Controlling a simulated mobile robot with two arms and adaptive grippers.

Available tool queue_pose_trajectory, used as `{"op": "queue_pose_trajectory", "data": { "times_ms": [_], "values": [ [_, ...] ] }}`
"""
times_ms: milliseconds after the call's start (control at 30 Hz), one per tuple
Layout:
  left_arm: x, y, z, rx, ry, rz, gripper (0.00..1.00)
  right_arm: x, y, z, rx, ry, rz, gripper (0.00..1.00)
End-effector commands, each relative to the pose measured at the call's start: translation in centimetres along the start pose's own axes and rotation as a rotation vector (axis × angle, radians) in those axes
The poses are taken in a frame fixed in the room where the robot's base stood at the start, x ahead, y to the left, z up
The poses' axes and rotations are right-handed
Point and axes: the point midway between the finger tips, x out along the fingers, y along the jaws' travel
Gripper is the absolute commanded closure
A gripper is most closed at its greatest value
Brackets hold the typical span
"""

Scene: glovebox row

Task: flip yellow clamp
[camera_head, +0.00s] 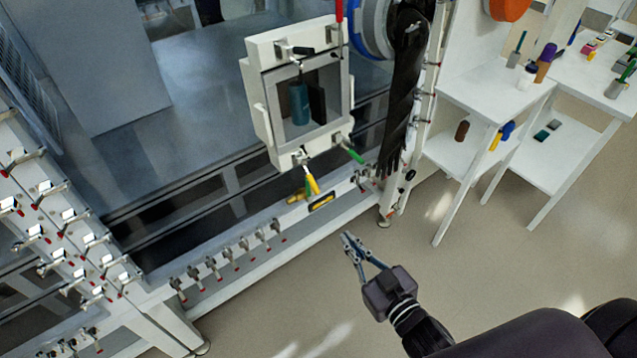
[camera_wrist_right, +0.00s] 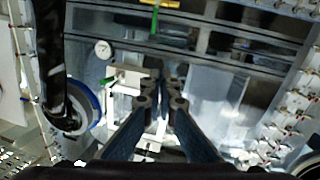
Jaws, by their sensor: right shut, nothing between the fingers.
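The yellow clamp (camera_head: 312,184) is in the head view, a toggle clamp with a yellow handle at the lower edge of the white window frame (camera_head: 258,130). Its handle points down and slightly right, away from the frame. My right gripper (camera_head: 346,238) is below it and a little to the right, apart from it and empty. Its fingers are together; they also show in the right wrist view (camera_wrist_right: 161,90). I cannot pick out the yellow clamp for sure in the right wrist view. My left gripper is not in view.
A green-handled clamp (camera_head: 352,154), a black-handled one (camera_head: 303,50) and a red-handled one (camera_head: 339,12) sit around the frame. Several small clamps line the lower rail (camera_head: 236,255). A black hanging sleeve (camera_head: 402,90) is right of the frame. White tables (camera_head: 485,97) stand at right; floor below is clear.

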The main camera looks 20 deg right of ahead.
Motion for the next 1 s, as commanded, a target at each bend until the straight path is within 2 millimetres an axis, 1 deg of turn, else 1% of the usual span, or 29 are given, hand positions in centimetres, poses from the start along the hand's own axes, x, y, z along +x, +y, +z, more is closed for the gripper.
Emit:
{"op": "queue_pose_trajectory", "data": {
  "times_ms": [33, 100, 200, 333, 467, 900, 1000],
  "values": [
    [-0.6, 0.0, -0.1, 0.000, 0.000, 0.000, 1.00, -0.4, 0.1, -3.0, -0.007, 0.043, -0.003, 1.00],
    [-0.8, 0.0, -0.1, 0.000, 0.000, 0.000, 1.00, -0.7, 0.2, -5.5, -0.011, 0.085, -0.007, 1.00],
    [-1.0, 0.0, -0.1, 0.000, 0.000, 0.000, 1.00, -1.0, 0.2, -7.4, -0.016, 0.118, -0.010, 1.00],
    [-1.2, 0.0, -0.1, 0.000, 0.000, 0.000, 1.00, -0.4, 0.2, -8.0, -0.016, 0.127, -0.011, 1.00],
    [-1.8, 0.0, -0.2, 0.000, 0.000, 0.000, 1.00, 1.2, 0.2, -8.3, -0.016, 0.129, -0.011, 1.00],
    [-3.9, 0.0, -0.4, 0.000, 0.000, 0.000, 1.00, 9.1, 0.1, -9.3, -0.015, 0.126, -0.010, 1.00],
    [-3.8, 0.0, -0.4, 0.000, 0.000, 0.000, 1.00, 10.2, 0.1, -8.0, -0.013, 0.122, -0.009, 1.00]
  ]
}}
